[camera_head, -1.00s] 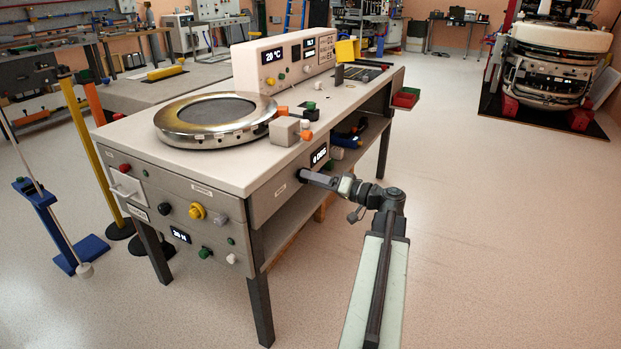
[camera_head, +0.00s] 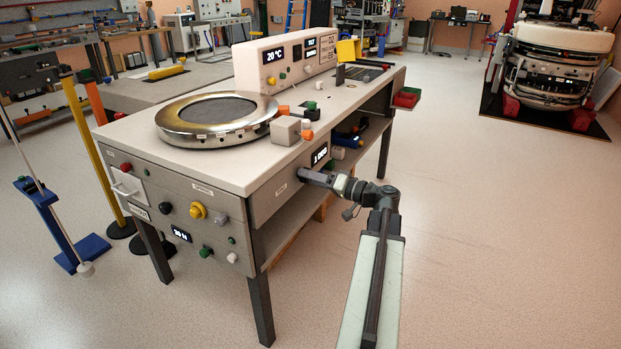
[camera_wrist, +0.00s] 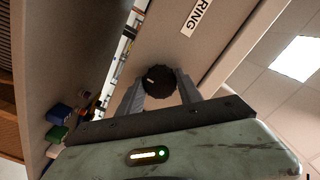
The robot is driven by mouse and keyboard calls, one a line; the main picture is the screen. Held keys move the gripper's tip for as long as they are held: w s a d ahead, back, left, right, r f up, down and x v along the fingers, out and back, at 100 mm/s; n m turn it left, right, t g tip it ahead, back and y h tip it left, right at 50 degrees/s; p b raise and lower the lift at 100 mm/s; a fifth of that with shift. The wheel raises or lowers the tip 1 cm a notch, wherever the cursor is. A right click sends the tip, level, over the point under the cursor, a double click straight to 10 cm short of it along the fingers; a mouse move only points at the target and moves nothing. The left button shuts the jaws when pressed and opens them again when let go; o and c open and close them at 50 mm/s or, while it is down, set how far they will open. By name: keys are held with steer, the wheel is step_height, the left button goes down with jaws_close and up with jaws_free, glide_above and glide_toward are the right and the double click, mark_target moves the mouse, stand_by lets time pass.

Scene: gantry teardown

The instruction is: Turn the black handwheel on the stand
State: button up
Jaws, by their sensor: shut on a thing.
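The black handwheel (camera_wrist: 159,82) is a round knob with a ribbed rim and a pale mark on its face. It sits on the grey side panel of the stand (camera_head: 290,196). In the wrist view my gripper (camera_wrist: 160,92) has one finger on each side of the wheel and is shut on it. In the head view my gripper (camera_head: 304,175) reaches the panel from the right and hides the wheel there. A lit display (camera_head: 320,154) sits just above it, too small to read surely.
A metal ring (camera_head: 218,140) and small blocks (camera_head: 285,131) stand on the top. Several coloured knobs, such as a yellow one (camera_head: 197,211), are on the front panel. An open shelf with bins lies behind the gripper.

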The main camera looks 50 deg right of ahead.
steer(key=m, duration=1.1)
stand_by(0.6)
steer(key=o, duration=1.4)
steer(key=shift+c, duration=0.2)
steer(key=v, duration=0.7)
steer(key=shift+s, duration=0.4)
steer(key=shift+d, duration=0.1)
